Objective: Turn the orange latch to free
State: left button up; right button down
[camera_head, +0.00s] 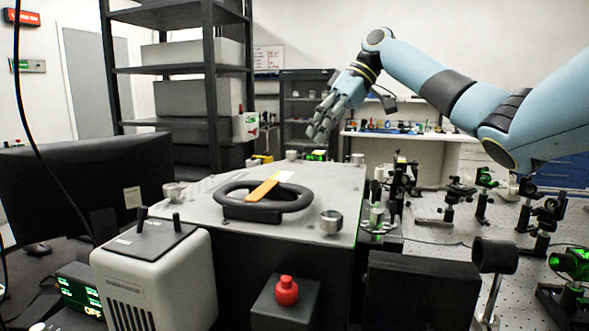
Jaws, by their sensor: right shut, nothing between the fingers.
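The orange latch (261,190) is a flat bar lying across the black ring handle (238,208) on top of the grey-lidded spectrometer box (320,190). A pale strip continues from its far end. My right gripper (318,133) hangs in the air above and behind the far right part of the lid, apart from the latch. Its fingers are together and hold nothing. My left gripper is not in view.
Metal knobs (331,221) stand at the lid's corners. In front are a grey device (152,275) and a red button (287,291). A dark monitor (85,185) is at left. Optics posts crowd the perforated bench (440,236) at right. The air above the lid is clear.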

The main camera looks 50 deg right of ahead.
aim_at(292, 181)
jog(key=p+x, duration=0.1)
jog(key=x, duration=0.8)
jog(key=shift+w+a+f, duration=0.2)
jog(key=shift+a+f, duration=0.05)
jog(key=shift+a, duration=0.1)
jog(key=a, duration=0.1)
jog(key=a+p, duration=0.1)
jog(key=a, duration=0.1)
jog(key=shift+s+a+r+p, duration=0.1)
jog(key=shift+s+r+p, duration=0.05)
jog(key=shift+s+p, duration=0.15)
jog(key=shift+w+a, duration=0.1)
jog(key=shift+a, duration=0.15)
